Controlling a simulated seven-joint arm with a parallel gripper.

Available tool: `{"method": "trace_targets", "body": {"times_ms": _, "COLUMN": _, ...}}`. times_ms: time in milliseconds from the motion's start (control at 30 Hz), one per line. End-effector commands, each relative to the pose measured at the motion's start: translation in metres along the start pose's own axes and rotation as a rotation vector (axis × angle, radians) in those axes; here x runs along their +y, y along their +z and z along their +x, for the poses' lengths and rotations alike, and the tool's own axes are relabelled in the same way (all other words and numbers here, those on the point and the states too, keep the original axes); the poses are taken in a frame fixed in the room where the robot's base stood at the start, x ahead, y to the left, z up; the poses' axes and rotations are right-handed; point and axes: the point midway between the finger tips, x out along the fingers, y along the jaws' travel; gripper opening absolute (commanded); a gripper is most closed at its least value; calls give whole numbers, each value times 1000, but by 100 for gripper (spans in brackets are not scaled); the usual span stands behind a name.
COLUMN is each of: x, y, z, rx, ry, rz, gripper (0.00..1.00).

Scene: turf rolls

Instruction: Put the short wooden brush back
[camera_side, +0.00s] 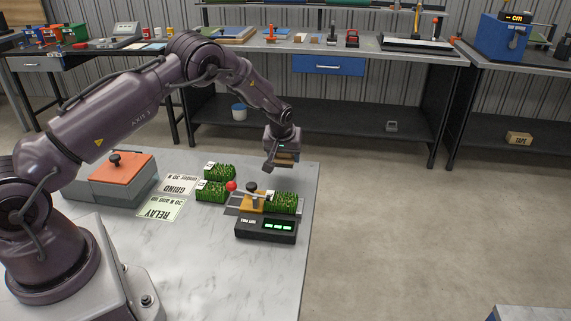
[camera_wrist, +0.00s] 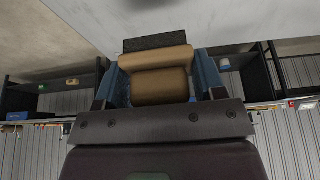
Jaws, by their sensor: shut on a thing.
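The short wooden brush (camera_wrist: 158,84) is tan with a dark bristle pad at its far end in the wrist view. My gripper (camera_wrist: 157,70) is shut on it, with a blue finger on each side. In the side view the brush (camera_side: 287,160) hangs partly hidden under my gripper (camera_side: 284,154). They are in the air above the back right part of the pale table (camera_side: 210,255), apart from the things on it.
Another turf piece (camera_side: 283,203) lies behind a black display unit (camera_side: 265,230). A grey box with an orange lid (camera_side: 122,170) and printed cards (camera_side: 160,207) are at left. A bench (camera_side: 330,58) stands behind.

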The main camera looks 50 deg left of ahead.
Motion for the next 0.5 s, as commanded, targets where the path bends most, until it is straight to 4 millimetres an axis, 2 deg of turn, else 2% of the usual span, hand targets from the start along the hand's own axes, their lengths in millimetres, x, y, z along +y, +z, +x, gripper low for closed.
{"method": "trace_targets", "body": {"times_ms": 100, "x": 2, "y": -1, "z": 7, "rx": 0, "ry": 0, "rz": 0, "gripper": 41}}
{"method": "trace_targets", "body": {"times_ms": 300, "x": 2, "y": 10, "z": 32, "rx": -1, "ry": 0, "rz": 0, "gripper": 41}}
{"method": "trace_targets", "body": {"times_ms": 500, "x": 2, "y": 10, "z": 34, "rx": 1, "ry": 1, "rz": -1, "gripper": 41}}
